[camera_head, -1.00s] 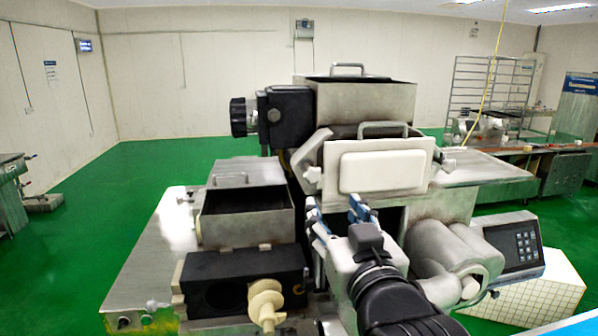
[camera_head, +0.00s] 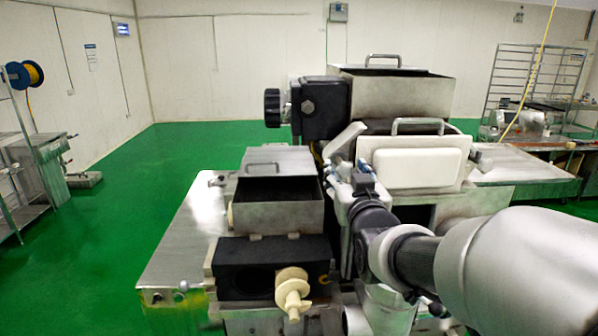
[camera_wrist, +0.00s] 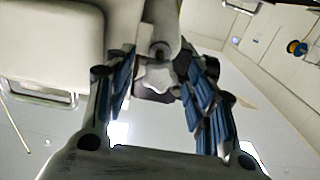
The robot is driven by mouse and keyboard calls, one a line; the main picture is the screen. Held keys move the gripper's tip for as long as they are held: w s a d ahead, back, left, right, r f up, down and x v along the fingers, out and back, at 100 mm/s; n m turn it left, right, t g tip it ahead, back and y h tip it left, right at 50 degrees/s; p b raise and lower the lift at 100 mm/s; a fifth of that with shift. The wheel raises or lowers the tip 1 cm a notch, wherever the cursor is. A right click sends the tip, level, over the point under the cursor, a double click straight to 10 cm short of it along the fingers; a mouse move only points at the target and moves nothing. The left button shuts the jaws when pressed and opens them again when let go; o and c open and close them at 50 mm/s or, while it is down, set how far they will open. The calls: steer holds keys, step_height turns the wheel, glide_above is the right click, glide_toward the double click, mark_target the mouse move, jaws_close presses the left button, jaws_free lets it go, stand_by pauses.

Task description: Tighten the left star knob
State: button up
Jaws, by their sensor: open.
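In the wrist view a pale grey star knob (camera_wrist: 156,77), the left one, sits between the two blue-padded fingers of my gripper (camera_wrist: 158,62). The gripper is open, with gaps visible on both sides of the knob. In the head view my gripper (camera_head: 351,168) is at the left edge of the white front panel (camera_head: 420,168) of the encrusting machine and hides the left knob. A knob on the panel's right side (camera_head: 482,162) is in view.
A metal hopper (camera_head: 282,205) with an open top and a cream knob (camera_head: 291,288) stand to the left of my arm. A steel side plate (camera_head: 190,235) lies further left.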

steer(key=shift+c, duration=0.2)
steer(key=c, duration=1)
steer(key=shift+n+b, duration=0.6)
steer(key=shift+b, duration=0.4)
steer(key=o, duration=1)
steer(key=shift+o, duration=0.2)
